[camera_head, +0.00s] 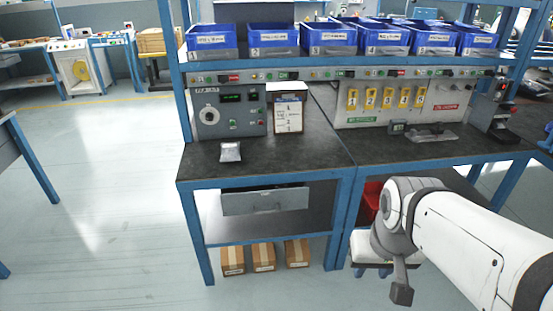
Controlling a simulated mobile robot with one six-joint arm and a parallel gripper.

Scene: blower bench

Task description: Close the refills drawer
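A grey drawer front (265,202) hangs under the left bench top, between the blue legs. It appears to stand a little forward of the bench, with a thin dark gap above it. I cannot read any label on it, nor see what is inside. My white arm comes in from the lower right, well to the right of the drawer and apart from it. The dark end piece at its tip, which seems to be my gripper (401,287), hangs down near a white stool. Its fingers are not clear enough to tell open from shut.
The bench top (300,160) holds a control panel (230,110), a clipboard (289,115) and a small device (230,152). Blue bins (330,38) line the shelf above. Cardboard boxes (264,257) stand beneath the lower shelf. A white stool (366,247) stands near my arm.

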